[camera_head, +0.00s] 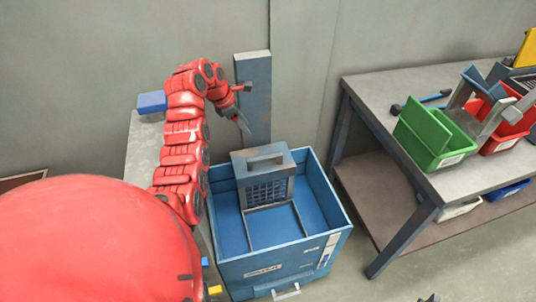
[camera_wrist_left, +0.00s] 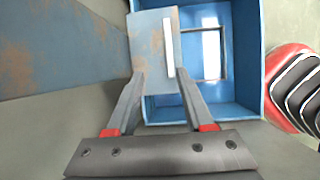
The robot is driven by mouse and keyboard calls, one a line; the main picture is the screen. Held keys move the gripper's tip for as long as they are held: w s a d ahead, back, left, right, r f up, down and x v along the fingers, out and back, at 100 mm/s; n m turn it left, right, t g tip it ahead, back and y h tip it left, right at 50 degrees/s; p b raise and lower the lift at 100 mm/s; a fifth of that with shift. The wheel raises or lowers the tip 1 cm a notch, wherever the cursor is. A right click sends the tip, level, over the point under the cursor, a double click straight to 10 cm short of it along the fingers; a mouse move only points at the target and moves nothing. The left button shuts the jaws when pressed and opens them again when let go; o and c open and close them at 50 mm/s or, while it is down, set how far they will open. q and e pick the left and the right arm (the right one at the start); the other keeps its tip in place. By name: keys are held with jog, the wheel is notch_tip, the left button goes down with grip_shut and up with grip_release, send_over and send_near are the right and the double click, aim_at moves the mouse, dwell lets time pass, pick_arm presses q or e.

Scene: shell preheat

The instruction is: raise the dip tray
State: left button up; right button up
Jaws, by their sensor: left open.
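The dip tray (camera_head: 281,160) is a blue-grey box with a handle on top and a grid in its front face. It stands upright at the back of an open blue tank (camera_head: 331,198). My left gripper (camera_head: 244,130) is above and behind the tray, pointing down, with its fingers apart and empty. In the left wrist view, the gripper's fingers (camera_wrist_left: 164,80) are open over the tray's plain, rust-marked top (camera_wrist_left: 150,42). The pale handle bar (camera_wrist_left: 168,47) shows between and beyond the fingertips. Whether they touch the tray cannot be told. My right gripper is not seen.
A blue-grey post (camera_head: 254,95) stands behind the tank. A workbench (camera_head: 390,85) at the right carries a green bin (camera_head: 425,140) and a red bin (camera_head: 503,135). A small blue block (camera_head: 152,103) lies on the left ledge.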

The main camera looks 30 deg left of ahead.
pick_arm(q)
jog(key=s, duration=0.1)
jog(key=b, duration=0.2)
send_near(264, 157)
jog(key=shift+g, duration=0.3)
jog(key=x, duration=0.6)
jog(key=shift+w+f, duration=0.25)
jog(key=shift+w, duration=0.1)
jog(key=shift+x, duration=0.8)
grip_shut()
